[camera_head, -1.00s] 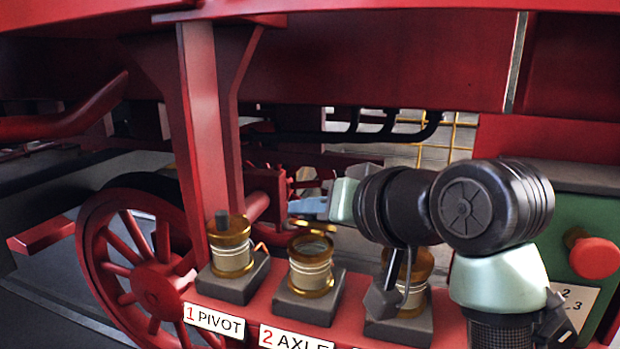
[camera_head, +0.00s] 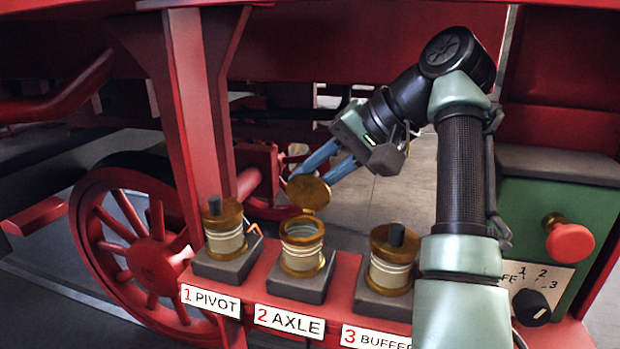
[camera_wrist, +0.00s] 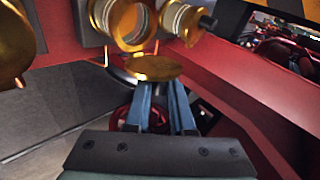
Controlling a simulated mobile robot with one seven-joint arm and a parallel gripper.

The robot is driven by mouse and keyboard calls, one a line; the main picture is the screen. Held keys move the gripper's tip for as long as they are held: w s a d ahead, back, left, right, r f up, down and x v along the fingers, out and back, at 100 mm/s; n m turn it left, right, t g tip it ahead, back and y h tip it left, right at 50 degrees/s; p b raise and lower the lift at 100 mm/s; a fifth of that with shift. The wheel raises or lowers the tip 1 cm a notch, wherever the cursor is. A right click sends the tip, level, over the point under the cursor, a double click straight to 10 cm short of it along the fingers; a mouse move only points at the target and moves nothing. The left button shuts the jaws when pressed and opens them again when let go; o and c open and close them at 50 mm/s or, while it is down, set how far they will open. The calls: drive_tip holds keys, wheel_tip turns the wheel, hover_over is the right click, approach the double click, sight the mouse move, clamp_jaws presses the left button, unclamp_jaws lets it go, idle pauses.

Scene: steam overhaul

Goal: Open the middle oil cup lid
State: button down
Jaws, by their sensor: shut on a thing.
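The middle oil cup (camera_head: 302,250), brass with a pale wound band, stands on a dark block behind the "2 AXLE" label. Its round brass lid (camera_head: 309,192) stands tilted up at the cup's back edge, and the cup's mouth is uncovered. The lid also shows in the wrist view (camera_wrist: 153,67), with the cup (camera_wrist: 124,22) beyond it. My gripper (camera_head: 307,172) has its blue fingers at the lid's upper edge, behind the cup, and is shut on the lid. In the wrist view the fingertips (camera_wrist: 158,82) are partly hidden by the lid.
The pivot cup (camera_head: 225,230) stands left and the buffer cup (camera_head: 391,262) right, each with a dark knob on top. A red post (camera_head: 190,110) rises at left. A green box (camera_head: 545,200) with a red button (camera_head: 571,242) and dial (camera_head: 532,306) stands right.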

drive_tip(key=shift+w+d+f+m+g+y, duration=0.15)
drive_tip(key=shift+w+m+g, duration=0.15)
drive_tip(key=shift+g, duration=0.2)
drive_tip(key=shift+w+f+m+g+y, duration=0.15)
drive_tip(key=shift+w+m+g, duration=0.15)
drive_tip(key=shift+g, duration=0.2)
idle(0.3)
drive_tip(key=shift+r, duration=0.1)
drive_tip(key=c, duration=0.8)
unclamp_jaws()
drive_tip(key=shift+o, duration=0.2)
drive_tip(key=shift+s+t, duration=0.25)
drive_tip(key=shift+t, duration=0.15)
